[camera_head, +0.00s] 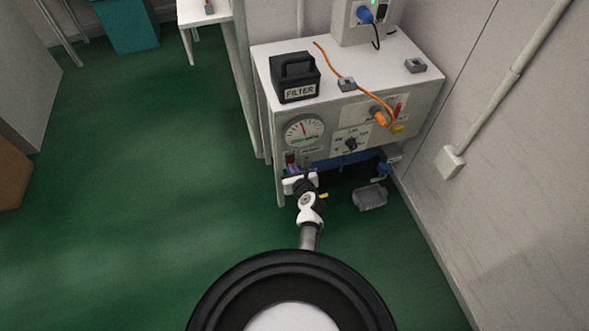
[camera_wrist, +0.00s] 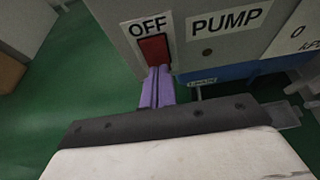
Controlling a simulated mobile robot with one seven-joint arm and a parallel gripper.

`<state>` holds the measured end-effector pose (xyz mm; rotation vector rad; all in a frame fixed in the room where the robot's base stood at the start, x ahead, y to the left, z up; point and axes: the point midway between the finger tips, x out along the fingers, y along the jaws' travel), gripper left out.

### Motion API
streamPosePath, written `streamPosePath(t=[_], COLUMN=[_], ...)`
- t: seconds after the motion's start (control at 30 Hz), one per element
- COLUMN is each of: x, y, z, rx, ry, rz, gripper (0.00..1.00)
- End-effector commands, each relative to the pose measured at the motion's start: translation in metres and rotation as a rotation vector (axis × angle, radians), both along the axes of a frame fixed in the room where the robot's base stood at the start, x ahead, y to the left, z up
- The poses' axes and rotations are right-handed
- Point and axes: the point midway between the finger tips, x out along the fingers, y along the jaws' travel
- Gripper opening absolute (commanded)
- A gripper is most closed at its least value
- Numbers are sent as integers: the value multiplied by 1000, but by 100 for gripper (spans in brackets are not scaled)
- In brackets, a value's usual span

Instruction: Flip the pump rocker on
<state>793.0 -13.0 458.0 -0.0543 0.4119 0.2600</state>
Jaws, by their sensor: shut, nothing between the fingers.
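The pump rocker (camera_wrist: 153,49) is a red switch on the grey front panel, in the wrist view. A white label reading OFF sits above it, and a PUMP label (camera_wrist: 226,20) is to its right. My gripper (camera_wrist: 158,70) has purple fingers, shut together and empty, with the tips at the lower edge of the rocker. I cannot tell whether they touch it. The fingertips hide the rocker's lower end. In the head view my gripper (camera_head: 292,168) is at the lower left of the cabinet front (camera_head: 268,113), where the rocker is mostly hidden.
A round gauge (camera_head: 304,130) and a rotary knob (camera_head: 351,144) are on the panel. An orange cable (camera_head: 365,94) runs to an orange plug. A black FILTER box (camera_head: 295,78) stands on top. A grey tray (camera_head: 370,197) is on the floor. Green floor at left is clear.

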Motion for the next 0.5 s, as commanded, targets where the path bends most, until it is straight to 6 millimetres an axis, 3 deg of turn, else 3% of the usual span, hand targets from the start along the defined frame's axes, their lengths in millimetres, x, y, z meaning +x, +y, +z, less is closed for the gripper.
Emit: streamPosePath(t=[0.5], x=[4], y=[2], z=[-3], rx=[0], ry=[2], rz=[1], gripper=[0])
